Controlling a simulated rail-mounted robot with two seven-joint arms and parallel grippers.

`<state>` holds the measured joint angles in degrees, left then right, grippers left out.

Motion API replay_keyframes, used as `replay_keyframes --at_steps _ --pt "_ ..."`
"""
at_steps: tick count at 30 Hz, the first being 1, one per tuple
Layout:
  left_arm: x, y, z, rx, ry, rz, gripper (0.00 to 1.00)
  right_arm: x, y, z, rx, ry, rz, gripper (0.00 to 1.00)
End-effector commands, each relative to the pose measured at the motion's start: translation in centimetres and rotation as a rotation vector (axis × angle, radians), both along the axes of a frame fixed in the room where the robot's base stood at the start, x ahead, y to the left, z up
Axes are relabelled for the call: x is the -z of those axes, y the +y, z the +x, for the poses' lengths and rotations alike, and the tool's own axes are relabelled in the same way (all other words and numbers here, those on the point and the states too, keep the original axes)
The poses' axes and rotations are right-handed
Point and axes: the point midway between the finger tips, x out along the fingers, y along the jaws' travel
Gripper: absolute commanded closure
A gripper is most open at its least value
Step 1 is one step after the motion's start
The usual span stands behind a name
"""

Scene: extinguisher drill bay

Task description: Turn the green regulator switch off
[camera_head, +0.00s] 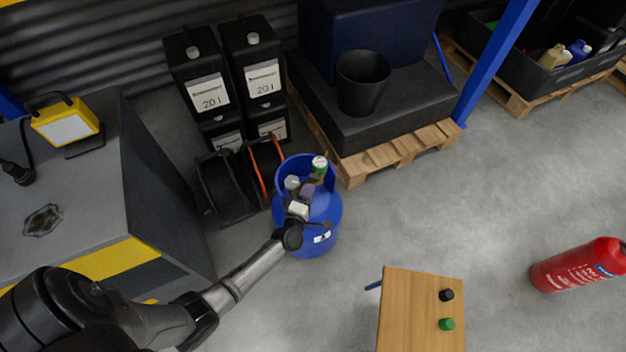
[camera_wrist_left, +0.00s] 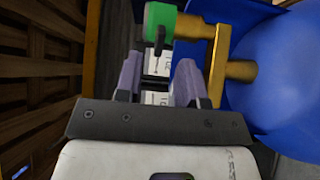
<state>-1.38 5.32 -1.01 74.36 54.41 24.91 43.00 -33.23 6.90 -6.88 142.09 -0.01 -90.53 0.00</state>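The blue gas cylinder (camera_head: 322,222) stands on the floor in the head view, with its collar around the valve. The green regulator (camera_head: 318,170) with a pale round top sits at the valve, inside the collar. In the left wrist view the green regulator (camera_wrist_left: 161,20) is on the brass valve (camera_wrist_left: 222,62), with a small black lever (camera_wrist_left: 160,40) hanging from it. My left gripper (camera_head: 307,189) is beside the regulator. My right gripper is not in view.
A cable reel (camera_head: 226,187) and black canisters (camera_head: 208,90) stand left of and behind the cylinder. A pallet (camera_head: 403,150) with a black bin (camera_head: 362,82) is behind. A wooden table (camera_head: 415,315) is in front, and a red extinguisher (camera_head: 580,267) lies right. Floor between is clear.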

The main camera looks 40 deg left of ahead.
Motion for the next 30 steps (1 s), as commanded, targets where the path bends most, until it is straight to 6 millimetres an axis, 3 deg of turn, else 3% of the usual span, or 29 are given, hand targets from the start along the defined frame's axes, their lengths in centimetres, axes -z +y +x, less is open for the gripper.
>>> replay_keyframes --at_steps 6,12,18,30 --pt "-0.1 -1.4 -4.1 0.0 0.002 -0.002 0.64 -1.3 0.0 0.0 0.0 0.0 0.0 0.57" --pt "-0.1 -2.3 -6.5 0.0 0.001 0.0 0.64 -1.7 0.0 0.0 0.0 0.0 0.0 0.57" --pt "-0.1 -2.6 -7.6 -0.001 -0.002 -0.002 0.64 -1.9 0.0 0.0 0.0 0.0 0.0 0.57" --pt "0.0 -2.7 -7.7 -0.001 -0.001 -0.001 0.64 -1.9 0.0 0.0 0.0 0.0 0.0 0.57"
